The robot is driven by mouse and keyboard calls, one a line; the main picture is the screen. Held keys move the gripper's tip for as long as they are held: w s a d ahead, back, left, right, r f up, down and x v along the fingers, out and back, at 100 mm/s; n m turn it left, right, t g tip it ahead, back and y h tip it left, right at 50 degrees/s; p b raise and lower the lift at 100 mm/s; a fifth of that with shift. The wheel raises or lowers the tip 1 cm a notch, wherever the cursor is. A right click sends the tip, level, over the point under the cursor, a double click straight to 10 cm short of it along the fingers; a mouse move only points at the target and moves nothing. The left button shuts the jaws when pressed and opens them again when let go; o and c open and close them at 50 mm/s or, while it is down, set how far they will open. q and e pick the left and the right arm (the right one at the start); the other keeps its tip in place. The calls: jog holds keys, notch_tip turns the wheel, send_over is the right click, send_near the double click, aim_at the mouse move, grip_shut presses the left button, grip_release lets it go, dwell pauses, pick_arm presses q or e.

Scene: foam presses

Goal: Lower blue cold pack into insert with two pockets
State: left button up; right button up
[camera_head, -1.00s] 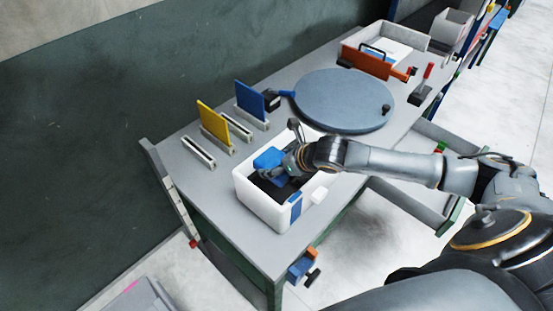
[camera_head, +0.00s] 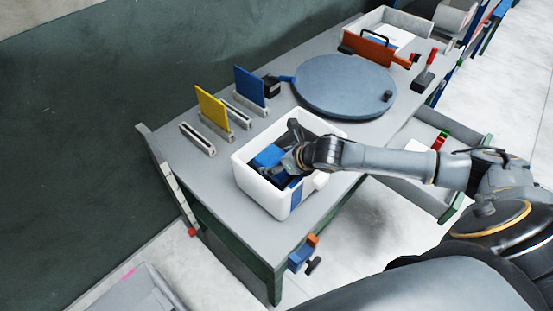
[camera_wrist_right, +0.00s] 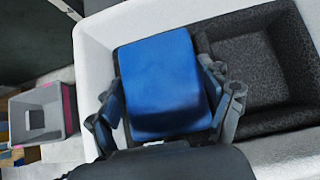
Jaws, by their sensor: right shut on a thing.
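The blue cold pack (camera_wrist_right: 165,80) is held between the two fingers of my right gripper (camera_wrist_right: 165,108), which is shut on it. In the head view the pack (camera_head: 268,157) is low inside the white box (camera_head: 262,194), partly hidden by my right gripper (camera_head: 284,162). In the wrist view the dark insert (camera_wrist_right: 262,70) lies in the white box, with one empty pocket showing to the right of the pack. The pack is over the left part of the insert and hides what is under it. My left gripper is not in view.
A round grey turntable (camera_head: 343,86) stands behind the box. Yellow (camera_head: 211,107) and blue (camera_head: 249,85) upright panels stand in holders at the back left. An orange panel (camera_head: 367,48) is at the far end. The table (camera_head: 194,172) is clear left of the box.

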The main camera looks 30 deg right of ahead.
jog(key=o, duration=1.3)
jog(key=shift+o, duration=0.3)
jog(key=shift+s, duration=0.1)
jog(key=v, duration=1.2)
